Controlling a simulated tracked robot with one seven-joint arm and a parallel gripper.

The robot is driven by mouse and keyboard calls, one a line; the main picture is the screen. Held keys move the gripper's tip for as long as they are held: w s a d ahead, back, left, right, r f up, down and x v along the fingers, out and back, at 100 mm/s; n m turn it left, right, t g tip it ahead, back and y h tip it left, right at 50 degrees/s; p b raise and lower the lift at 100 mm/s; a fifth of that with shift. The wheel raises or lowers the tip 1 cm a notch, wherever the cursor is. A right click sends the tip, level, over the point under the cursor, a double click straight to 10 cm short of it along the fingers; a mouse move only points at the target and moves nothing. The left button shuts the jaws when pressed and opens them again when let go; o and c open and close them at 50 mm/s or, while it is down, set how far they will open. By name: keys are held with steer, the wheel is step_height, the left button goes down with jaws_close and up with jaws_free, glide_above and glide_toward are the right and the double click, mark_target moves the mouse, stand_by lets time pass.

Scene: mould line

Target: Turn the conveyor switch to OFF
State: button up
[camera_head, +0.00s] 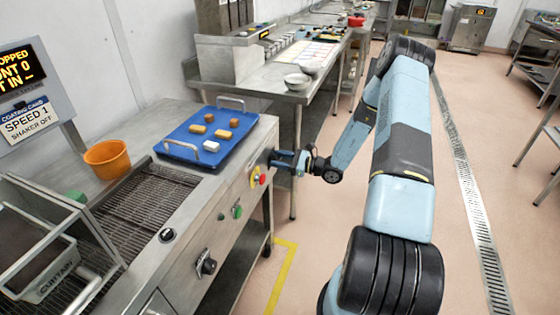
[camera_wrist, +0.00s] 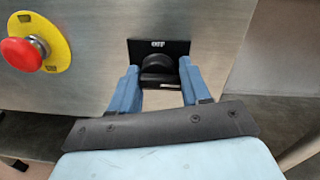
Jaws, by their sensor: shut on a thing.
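The conveyor switch is a black knob (camera_wrist: 157,62) on a black plate on the steel front panel, with small white lettering above it that looks like OFF. My gripper (camera_wrist: 159,78) has its two blue fingers on either side of the knob, shut on it. The knob's pointer direction is hard to make out. In the head view my gripper (camera_head: 284,158) reaches the right end of the conveyor machine's front and hides the switch. The display (camera_head: 22,70) at the left is cut off; its top line ends in OPPED, with a zero count below.
A red emergency button on a yellow plate (camera_wrist: 38,52) sits left of my gripper. A green button (camera_head: 237,212) and black knobs (camera_head: 206,264) are further along the panel. A blue tray (camera_head: 190,152) with several pieces and an orange bucket (camera_head: 107,160) stand on top.

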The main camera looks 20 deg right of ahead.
steer(key=shift+s+a+f, duration=0.1)
steer(key=shift+s, duration=0.05)
steer(key=shift+c, duration=1.2)
steer(key=shift+o, duration=0.2)
steer(key=n, duration=0.4)
steer(key=shift+s+a+f, duration=0.1)
steer(key=shift+s, duration=0.1)
steer(key=shift+o, duration=0.2)
steer(key=n, duration=0.4)
steer(key=shift+s+n, duration=0.1)
steer(key=shift+n, duration=0.3)
steer(key=shift+o, duration=0.3)
steer(key=n+h, duration=0.1)
steer(key=n, duration=0.4)
steer(key=shift+f, duration=0.1)
steer(key=shift+n, duration=1.7)
steer(key=shift+c, duration=0.3)
